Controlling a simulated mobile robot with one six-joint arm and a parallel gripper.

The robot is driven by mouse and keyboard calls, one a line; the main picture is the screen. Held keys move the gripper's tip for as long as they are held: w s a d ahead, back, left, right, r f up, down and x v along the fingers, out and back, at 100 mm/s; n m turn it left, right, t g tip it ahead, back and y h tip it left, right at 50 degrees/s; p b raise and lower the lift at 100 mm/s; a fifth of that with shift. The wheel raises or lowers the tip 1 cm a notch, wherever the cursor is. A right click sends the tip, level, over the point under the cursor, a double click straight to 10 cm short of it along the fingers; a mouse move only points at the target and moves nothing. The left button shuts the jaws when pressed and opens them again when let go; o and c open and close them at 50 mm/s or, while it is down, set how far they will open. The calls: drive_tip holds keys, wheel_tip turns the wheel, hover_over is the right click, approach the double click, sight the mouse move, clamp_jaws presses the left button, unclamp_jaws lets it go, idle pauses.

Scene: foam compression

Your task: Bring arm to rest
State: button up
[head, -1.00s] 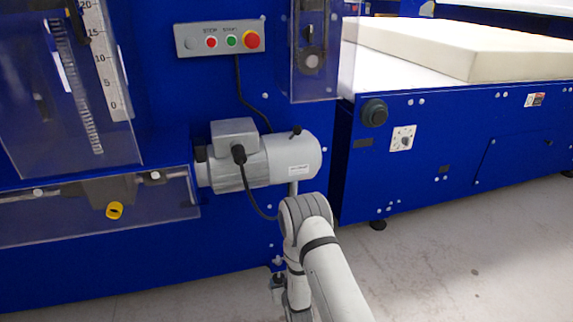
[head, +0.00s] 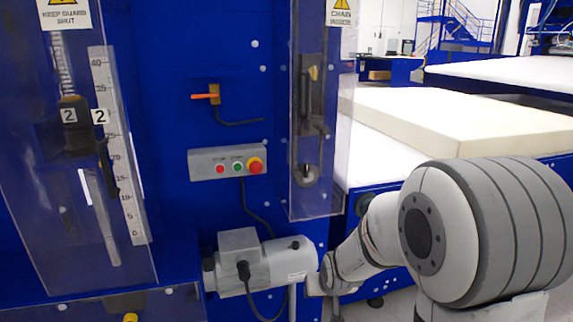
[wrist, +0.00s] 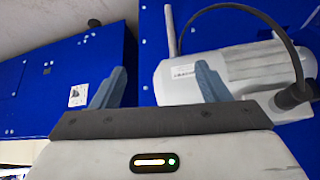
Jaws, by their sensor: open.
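My gripper (wrist: 158,88) shows in the wrist view with its two grey-blue fingers spread apart and nothing between them. Behind the right finger is the grey motor (wrist: 235,75) on the blue machine. In the head view my arm comes in from the lower right, bent, with a large grey-banded joint near the camera. Its far end is beside the right end of the motor (head: 262,265). The fingers themselves cannot be made out in the head view. Whether they touch the motor is not clear.
A control box (head: 228,162) with red and green buttons sits above the motor. An orange-handled lever (head: 205,95) is higher up. Clear guards (head: 315,190) stick out from the blue machine. A cream foam slab (head: 450,118) lies on the conveyor at right.

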drive_tip(key=s+d+r+g+p, duration=0.2)
drive_tip(key=s+r+p, duration=0.3)
drive_tip(key=s+r, duration=0.6)
drive_tip(key=s+d+r+m+g+p, duration=0.1)
drive_tip(key=s+d+r+p, duration=0.2)
drive_tip(key=s+r, duration=0.9)
drive_tip(key=p, duration=0.3)
drive_tip(key=shift+d+r+g+h, duration=0.15)
drive_tip(key=shift+d+g+h, duration=0.15)
drive_tip(key=shift+g, duration=0.1)
